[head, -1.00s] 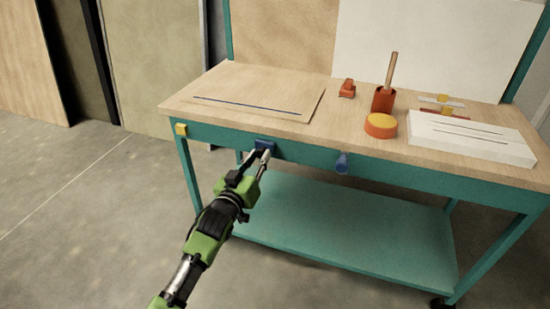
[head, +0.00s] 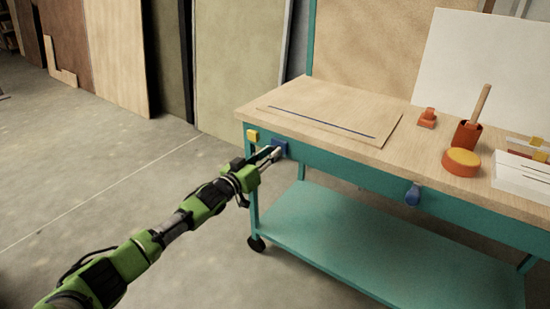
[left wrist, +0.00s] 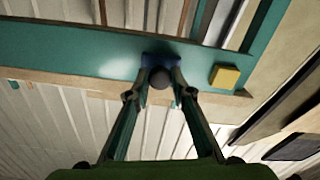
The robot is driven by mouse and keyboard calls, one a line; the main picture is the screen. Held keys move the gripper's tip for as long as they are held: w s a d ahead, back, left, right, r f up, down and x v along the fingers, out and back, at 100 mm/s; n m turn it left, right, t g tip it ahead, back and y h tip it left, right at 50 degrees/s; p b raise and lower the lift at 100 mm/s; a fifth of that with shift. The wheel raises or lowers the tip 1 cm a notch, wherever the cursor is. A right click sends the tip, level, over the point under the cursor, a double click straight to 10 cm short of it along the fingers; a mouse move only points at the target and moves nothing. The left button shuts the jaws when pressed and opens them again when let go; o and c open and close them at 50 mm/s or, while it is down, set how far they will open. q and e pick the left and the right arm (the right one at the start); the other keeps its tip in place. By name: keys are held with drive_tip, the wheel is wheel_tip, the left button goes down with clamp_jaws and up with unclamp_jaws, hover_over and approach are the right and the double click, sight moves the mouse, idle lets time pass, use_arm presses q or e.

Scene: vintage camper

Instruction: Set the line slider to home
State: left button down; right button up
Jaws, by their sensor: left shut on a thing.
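The line slider is a small blue block (head: 280,148) on the teal front rail of the workbench, near the rail's left end. A yellow block (head: 252,135) sits on the rail just left of it, with a small gap between them. My left gripper (head: 272,153) is shut on the slider's knob. In the left wrist view the fingers (left wrist: 160,88) close on both sides of a dark round knob (left wrist: 160,77) in front of the blue slider (left wrist: 150,59). The yellow block (left wrist: 225,77) is right of it there. My right gripper is not in view.
A blue knob (head: 413,195) sticks out farther right on the rail. The floor at left is clear.

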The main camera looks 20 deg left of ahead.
use_arm(q)
drive_tip(key=shift+w+a, duration=0.1)
drive_tip(key=shift+a, duration=0.2)
drive_tip(key=c, duration=2.1)
unclamp_jaws()
drive_tip(key=shift+r, duration=0.1)
drive_tip(key=shift+c, duration=0.2)
drive_tip(key=o, duration=0.4)
drive_tip(key=shift+a, duration=0.1)
drive_tip(key=shift+c, duration=0.2)
drive_tip(key=shift+s+f, duration=0.2)
drive_tip(key=shift+s, duration=0.1)
drive_tip(key=v, duration=1.1)
drive_tip(key=shift+s, duration=0.2)
drive_tip(key=shift+a+r, duration=0.1)
drive_tip(key=shift+r, duration=0.05)
